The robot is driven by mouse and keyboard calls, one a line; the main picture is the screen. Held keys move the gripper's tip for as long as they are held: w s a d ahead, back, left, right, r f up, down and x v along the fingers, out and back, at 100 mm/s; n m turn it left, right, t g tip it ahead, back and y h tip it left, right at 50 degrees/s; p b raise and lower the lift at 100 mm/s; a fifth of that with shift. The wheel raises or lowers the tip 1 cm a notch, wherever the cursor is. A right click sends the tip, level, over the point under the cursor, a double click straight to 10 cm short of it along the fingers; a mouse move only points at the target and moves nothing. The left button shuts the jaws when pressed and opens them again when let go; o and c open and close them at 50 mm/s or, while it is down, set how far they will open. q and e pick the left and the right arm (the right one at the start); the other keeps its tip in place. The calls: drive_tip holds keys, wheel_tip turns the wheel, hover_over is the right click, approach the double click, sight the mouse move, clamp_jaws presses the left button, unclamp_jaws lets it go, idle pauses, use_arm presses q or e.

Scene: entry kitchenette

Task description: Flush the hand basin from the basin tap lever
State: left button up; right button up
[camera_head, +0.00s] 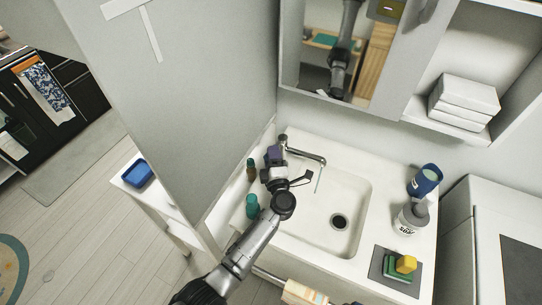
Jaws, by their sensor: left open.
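The white hand basin (358,190) has a dark round drain (339,222). The metal basin tap (306,154) stands at its back left, with the spout reaching right over the bowl. A thin bluish line, seemingly water, hangs below the spout (318,180). The tap lever (283,139) seems to be at the top of the tap body; its exact position is too small to tell. My left gripper (275,158) is open, close beside the tap's left side and partly in front of its base. Contact with the lever cannot be told. My right gripper is not in view.
Small bottles (251,206) stand left of my left arm. A mirror cabinet (340,50) hangs above; a partition wall (190,90) rises at left.

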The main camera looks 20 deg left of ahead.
use_arm(q)
drive_tip(key=shift+w+a+r, duration=0.1)
drive_tip(key=shift+w+a, duration=0.3)
drive_tip(key=shift+w, duration=0.2)
drive_tip(key=shift+c, duration=0.3)
clamp_jaws()
